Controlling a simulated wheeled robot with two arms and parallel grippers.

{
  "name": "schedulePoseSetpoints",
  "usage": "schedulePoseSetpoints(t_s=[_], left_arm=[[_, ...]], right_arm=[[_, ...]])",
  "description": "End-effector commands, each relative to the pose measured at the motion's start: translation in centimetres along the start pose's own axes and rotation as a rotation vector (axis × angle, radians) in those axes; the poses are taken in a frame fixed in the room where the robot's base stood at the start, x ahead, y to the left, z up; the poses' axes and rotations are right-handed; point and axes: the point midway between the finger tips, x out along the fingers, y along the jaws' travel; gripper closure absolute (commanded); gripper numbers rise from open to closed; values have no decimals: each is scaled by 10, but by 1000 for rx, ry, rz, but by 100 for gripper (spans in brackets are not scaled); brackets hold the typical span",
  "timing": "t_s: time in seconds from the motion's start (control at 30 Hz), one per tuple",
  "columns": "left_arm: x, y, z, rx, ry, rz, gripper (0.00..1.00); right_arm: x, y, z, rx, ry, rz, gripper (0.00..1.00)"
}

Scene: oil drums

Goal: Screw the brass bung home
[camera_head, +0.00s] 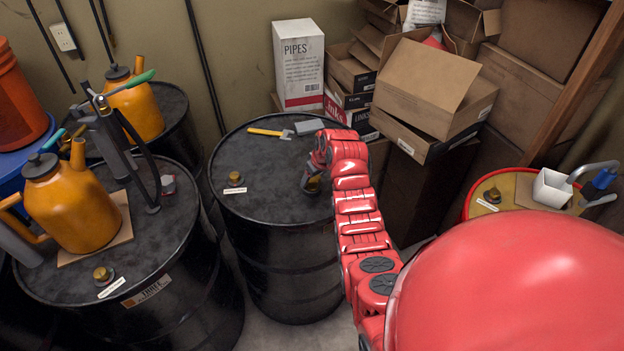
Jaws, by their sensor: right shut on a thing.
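My right gripper (311,183) reaches down over the right side of the black drum (270,200) in the middle. It is shut on a brass bung (314,186), which shows only in part between the fingers at the drum top. The fingers hide the bung's lower edge, so I cannot tell how deep it sits. Another brass bung (235,179) sits at the left of the same drum top, beside a small white label (234,190). My left gripper is not in view.
A yellow-handled hammer (268,132) and a grey block (309,127) lie at the drum's back edge. The left drum (130,235) holds an orange oil can (72,205) and a pump (112,130). Cardboard boxes (430,85) stack behind. A yellow-topped drum (520,182) stands right.

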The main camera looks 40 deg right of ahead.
Motion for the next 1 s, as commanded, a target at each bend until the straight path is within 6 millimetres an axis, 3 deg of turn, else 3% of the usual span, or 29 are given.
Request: schedulePoseSetpoints(t_s=[0.77,0.8,1.0], left_arm=[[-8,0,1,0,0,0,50],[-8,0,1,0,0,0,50],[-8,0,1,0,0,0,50]], right_arm=[[12,-4,13,3,-26,-11,100],[12,-4,13,3,-27,-12,37],[14,-5,15,3,-32,-14,6]])
